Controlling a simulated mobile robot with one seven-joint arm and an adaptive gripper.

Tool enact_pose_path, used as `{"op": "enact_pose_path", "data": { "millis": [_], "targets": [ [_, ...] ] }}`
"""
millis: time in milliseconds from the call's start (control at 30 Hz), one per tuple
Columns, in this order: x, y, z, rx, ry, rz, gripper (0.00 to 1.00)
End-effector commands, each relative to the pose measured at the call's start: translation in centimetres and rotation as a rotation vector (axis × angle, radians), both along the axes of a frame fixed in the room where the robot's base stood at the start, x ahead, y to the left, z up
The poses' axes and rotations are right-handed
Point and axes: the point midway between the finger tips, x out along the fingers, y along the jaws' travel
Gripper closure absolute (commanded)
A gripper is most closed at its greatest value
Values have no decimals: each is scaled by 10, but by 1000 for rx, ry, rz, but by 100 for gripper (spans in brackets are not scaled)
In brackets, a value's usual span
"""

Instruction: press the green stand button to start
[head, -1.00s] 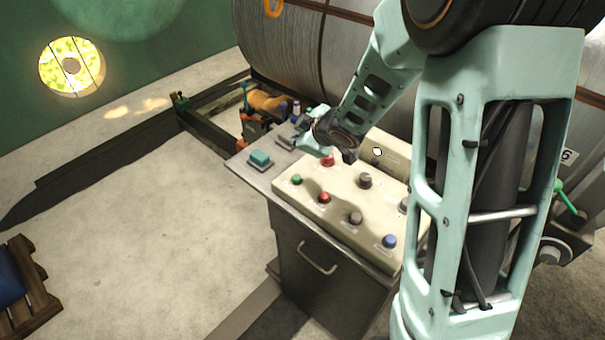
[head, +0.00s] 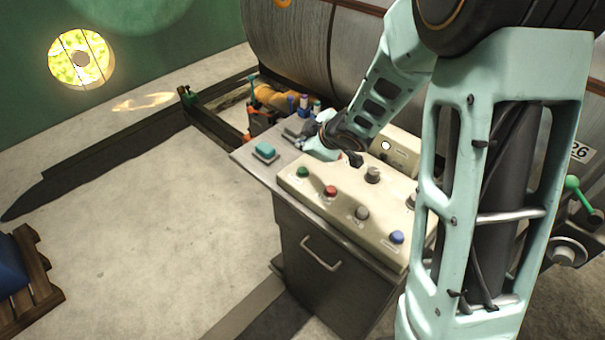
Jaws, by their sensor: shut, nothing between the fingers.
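The green button (head: 303,172) sits at the left corner of the cream control panel (head: 345,232), on top of a grey stand. It is in plain view and nothing covers it. I cannot tell whether the tips touch the panel.
A red button (head: 330,191), another grey knob (head: 362,213) and a blue button (head: 397,237) line the panel's front. A teal object (head: 265,150) lies on the stand's left ledge. A large metal drum (head: 300,55) stands behind. The floor at left is clear up to a wooden pallet (head: 38,285).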

Motion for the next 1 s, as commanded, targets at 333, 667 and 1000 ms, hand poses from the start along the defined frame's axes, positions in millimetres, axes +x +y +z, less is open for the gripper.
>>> {"op": "enact_pose_path", "data": {
  "millis": [333, 667, 1000],
  "targets": [
    [0, 0, -50, 0, 0, 0, 100],
    [0, 0, -60, 0, 0, 0, 100],
    [0, 0, -59, 0, 0, 0, 100]
  ]
}}
